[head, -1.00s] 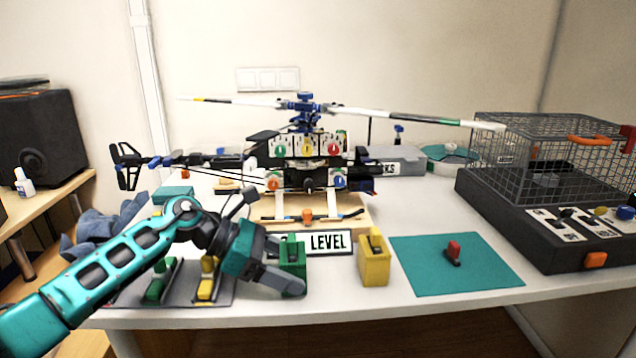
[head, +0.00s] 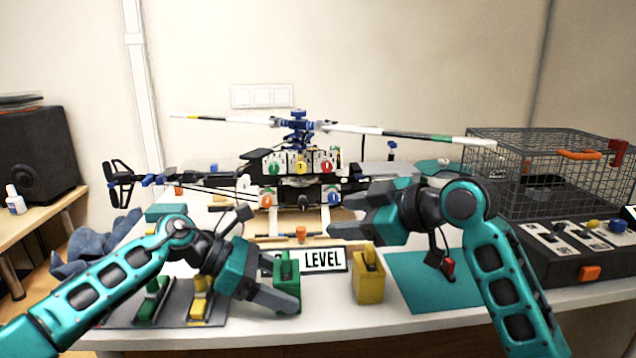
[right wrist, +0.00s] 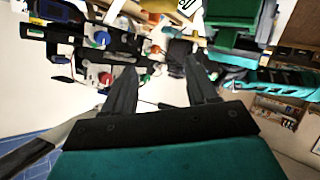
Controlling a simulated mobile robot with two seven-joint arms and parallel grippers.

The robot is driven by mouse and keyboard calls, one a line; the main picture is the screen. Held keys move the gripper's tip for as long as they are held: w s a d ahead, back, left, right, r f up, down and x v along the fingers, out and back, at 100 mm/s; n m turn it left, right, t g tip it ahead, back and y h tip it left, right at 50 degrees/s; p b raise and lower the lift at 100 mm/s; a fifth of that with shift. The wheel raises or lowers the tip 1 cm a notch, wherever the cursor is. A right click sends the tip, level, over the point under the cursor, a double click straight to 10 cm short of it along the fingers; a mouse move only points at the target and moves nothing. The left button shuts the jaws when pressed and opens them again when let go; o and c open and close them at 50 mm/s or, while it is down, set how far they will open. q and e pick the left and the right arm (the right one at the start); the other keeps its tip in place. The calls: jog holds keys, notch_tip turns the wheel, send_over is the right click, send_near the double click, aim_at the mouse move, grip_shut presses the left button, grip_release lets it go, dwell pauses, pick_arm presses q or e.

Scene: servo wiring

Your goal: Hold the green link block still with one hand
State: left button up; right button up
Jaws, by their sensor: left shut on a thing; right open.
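The green link block (head: 288,268) stands upright near the front of the table, just left of the LEVEL sign. My left gripper (head: 283,284) is shut on it, with one dark finger along its front and the other partly hidden. A green block, apparently the same one, shows at the top of the right wrist view (right wrist: 232,18). My right gripper (head: 345,214) is open and empty, above the table in front of the helicopter's right side. Its two dark fingers stand apart in the right wrist view (right wrist: 160,80).
A yellow block (head: 369,280) stands right of the LEVEL sign (head: 324,260). The model helicopter (head: 300,165) stands behind. A teal mat (head: 425,296) carries a small red part (head: 447,269). A grey tray (head: 178,317) lies front left; a wire cage (head: 540,170) stands at the right.

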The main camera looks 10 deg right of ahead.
aim_at(287, 254)
jog(key=a+r+n+g, duration=0.2)
jog(key=a+n+g, duration=0.1)
jog(key=a+g, duration=0.35)
notch_tip(287, 254, up, 4)
jog(key=s+r+n+g+h, duration=0.1)
jog(key=s+g+h, duration=0.15)
jog(key=h, duration=0.25)
jog(key=x, duration=1.2)
jog(key=shift+w+d+f, duration=0.15)
jog(key=shift+d, duration=0.2)
jog(key=shift+c, duration=0.4)
grip_shut()
